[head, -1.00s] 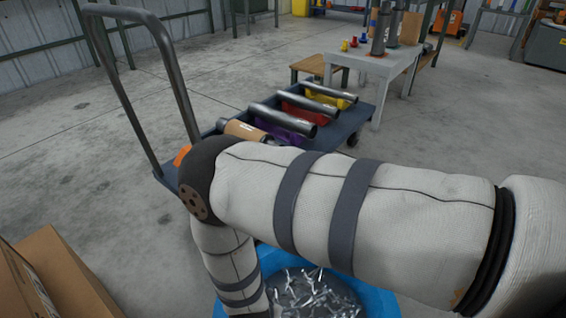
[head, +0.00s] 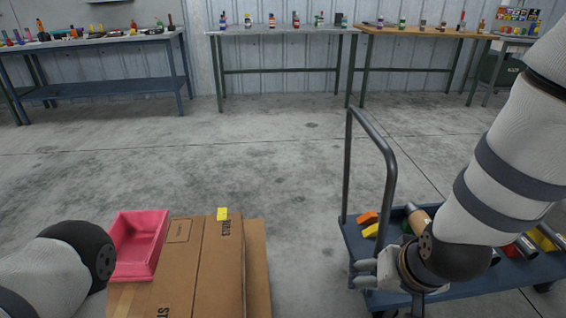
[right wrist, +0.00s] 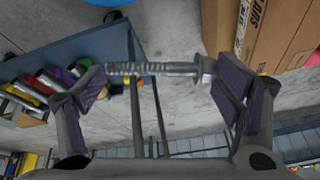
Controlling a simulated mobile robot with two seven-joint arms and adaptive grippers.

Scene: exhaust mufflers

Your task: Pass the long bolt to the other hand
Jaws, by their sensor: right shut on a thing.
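The long bolt (right wrist: 155,69) is a grey metal bolt with a threaded shank to the left and a wider head to the right in the right wrist view. It lies lengthwise across the gap between the two fingers of my right gripper (right wrist: 160,80), which is shut on it. In the head view my right gripper (head: 360,273) is beside the cart, and the bolt cannot be made out there. My left arm enters at the lower left of the head view, but its gripper is out of view.
A blue cart (head: 505,276) with a tall handle (head: 388,165) carries mufflers and coloured holders at the right. A cardboard box (head: 205,275) and a pink bin (head: 138,245) stand at the lower left. Workbenches (head: 285,32) line the back wall. The floor between is clear.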

